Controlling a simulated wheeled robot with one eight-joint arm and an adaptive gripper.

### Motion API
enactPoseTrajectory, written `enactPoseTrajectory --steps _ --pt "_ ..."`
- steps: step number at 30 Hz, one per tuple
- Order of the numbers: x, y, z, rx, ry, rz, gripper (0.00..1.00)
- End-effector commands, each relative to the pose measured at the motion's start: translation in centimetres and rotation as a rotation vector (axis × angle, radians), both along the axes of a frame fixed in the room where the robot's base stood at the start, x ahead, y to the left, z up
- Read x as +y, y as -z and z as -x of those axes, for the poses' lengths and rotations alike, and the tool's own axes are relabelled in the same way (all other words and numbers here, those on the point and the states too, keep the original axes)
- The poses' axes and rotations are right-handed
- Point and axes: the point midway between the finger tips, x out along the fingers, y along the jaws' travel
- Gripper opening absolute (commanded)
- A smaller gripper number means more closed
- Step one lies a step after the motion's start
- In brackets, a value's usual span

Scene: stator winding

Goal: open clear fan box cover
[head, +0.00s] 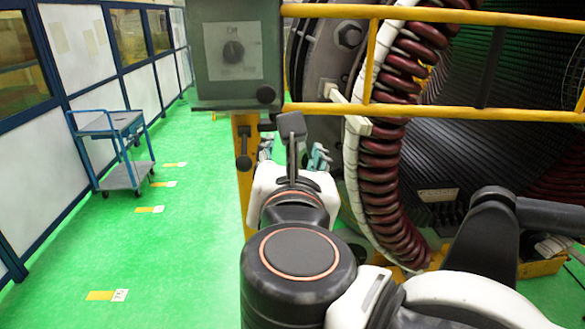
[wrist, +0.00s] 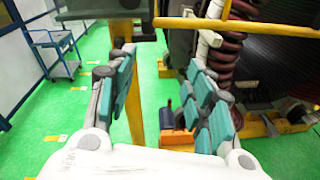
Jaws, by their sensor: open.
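The fan box (head: 212,85) is a grey-green box at the top centre of the head view, mounted on a yellow post. A light plate with a dark round knob (head: 233,52) shows on its front. The front seems covered by a clear cover, but its edges are hard to make out; it looks shut. Only the box's lower edge (wrist: 105,10) shows at the top of the wrist view. My gripper (head: 293,152) is below and to the right of the box, apart from it. In the wrist view its teal-padded fingers (wrist: 162,62) are spread with nothing between them.
Yellow rails (head: 430,112) run right from the box in front of the large stator (head: 470,160) with dark red coils (head: 380,180). The yellow post (head: 243,170) stands beside my gripper. A blue cart (head: 120,145) stands at left. The green floor between is clear.

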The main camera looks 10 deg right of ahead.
Motion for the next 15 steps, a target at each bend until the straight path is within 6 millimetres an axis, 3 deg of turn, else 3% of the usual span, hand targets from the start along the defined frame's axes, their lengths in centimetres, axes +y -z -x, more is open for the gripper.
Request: enactPoseTrajectory --steps 15 --pt "-0.62 1.14 -0.15 0.015 0.019 -0.041 0.48"
